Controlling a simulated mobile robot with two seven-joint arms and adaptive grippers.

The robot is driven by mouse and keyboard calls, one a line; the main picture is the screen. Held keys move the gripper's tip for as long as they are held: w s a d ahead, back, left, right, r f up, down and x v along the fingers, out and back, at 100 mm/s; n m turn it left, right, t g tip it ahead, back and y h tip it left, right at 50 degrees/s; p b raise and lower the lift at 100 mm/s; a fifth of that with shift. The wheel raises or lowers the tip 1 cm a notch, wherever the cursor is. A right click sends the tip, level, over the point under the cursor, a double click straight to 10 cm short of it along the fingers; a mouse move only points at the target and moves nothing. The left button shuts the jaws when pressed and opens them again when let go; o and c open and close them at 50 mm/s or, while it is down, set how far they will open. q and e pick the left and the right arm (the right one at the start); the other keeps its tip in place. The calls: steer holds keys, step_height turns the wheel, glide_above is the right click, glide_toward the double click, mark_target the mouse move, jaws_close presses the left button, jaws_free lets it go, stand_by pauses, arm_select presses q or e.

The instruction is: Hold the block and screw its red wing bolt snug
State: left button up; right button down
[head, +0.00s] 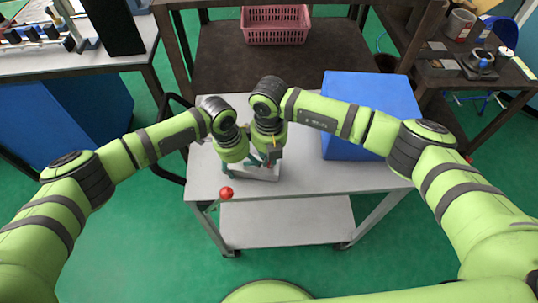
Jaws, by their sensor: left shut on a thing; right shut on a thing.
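A pale grey block (264,174) lies on the grey cart top near its front edge, partly covered by my grippers. My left gripper (246,165) comes down from the left with its fingers low at the block's left side, shut on what looks like the block. My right gripper (271,161) points down over the block's right part, close beside the left one. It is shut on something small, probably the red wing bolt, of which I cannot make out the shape. The fingertips and the contact points are mostly hidden.
A red ball knob (226,193) stands at the cart's front left edge. A blue box (370,110) stands on the right of the cart top (330,178). A pink basket (276,25) sits on a dark table behind. The cart's front right is clear.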

steer(key=shift+m, duration=0.5)
steer(key=c, duration=1.2)
jaws_free()
steer(key=shift+c, duration=0.2)
